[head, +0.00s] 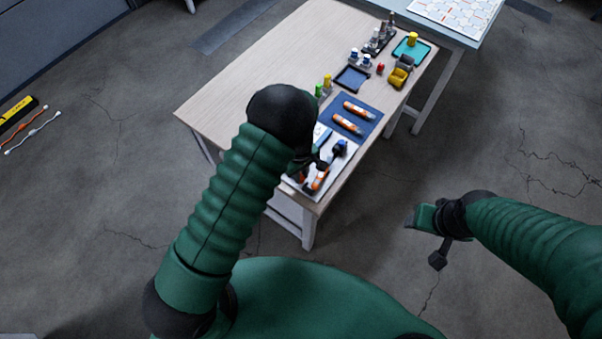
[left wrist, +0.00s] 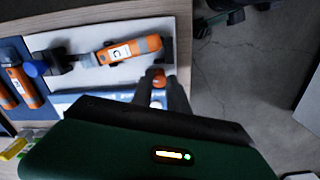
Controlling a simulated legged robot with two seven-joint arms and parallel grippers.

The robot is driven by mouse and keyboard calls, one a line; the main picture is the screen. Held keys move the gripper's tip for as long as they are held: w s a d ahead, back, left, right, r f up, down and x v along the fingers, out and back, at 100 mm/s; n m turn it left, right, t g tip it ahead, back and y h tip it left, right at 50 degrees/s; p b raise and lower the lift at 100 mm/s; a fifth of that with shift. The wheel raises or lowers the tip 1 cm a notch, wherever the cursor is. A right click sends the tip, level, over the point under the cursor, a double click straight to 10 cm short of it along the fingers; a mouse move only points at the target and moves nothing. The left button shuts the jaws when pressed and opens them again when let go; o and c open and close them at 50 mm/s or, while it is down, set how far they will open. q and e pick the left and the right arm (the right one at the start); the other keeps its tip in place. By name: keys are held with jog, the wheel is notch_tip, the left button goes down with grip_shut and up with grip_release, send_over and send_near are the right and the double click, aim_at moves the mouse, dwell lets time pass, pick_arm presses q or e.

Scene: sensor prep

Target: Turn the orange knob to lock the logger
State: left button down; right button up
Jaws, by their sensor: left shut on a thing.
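The left gripper (left wrist: 160,90) is shut on a small orange knob (left wrist: 158,78), whose top shows between the fingertips in the left wrist view. What the knob is fixed to is hidden by the fingers and wrist. An orange and grey logger (left wrist: 130,51) with a white label lies on a white mat (left wrist: 84,76), just beyond the fingertips. In the head view my left arm partly covers this mat, and the logger (head: 320,180) shows near the table's front end. My right gripper (head: 432,228) hangs over the floor, away from the table; its jaw opening is unclear.
A dark piece with a blue cap (head: 339,149) lies on the white mat. Two orange cylinders (head: 347,124) lie on a navy mat (head: 373,117) behind it. Trays, bottles and yellow blocks (head: 398,78) stand farther back. The table's left side (head: 225,90) is bare.

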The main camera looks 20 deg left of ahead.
pick_arm(q)
jog(key=m, duration=0.4)
jog(key=shift+w, duration=0.2)
jog(key=m, duration=0.4)
jog(key=shift+w+r+b, duration=0.1)
jog(key=shift+b, duration=0.25)
jog(key=m, duration=0.4)
jog(key=shift+m, duration=2.1)
jog(key=c, duration=1.6)
grip_release()
jog(key=shift+w, duration=0.1)
jog(key=shift+c, duration=0.2)
jog(key=o, duration=0.3)
jog(key=shift+o, duration=0.2)
jog(key=shift+s, duration=0.2)
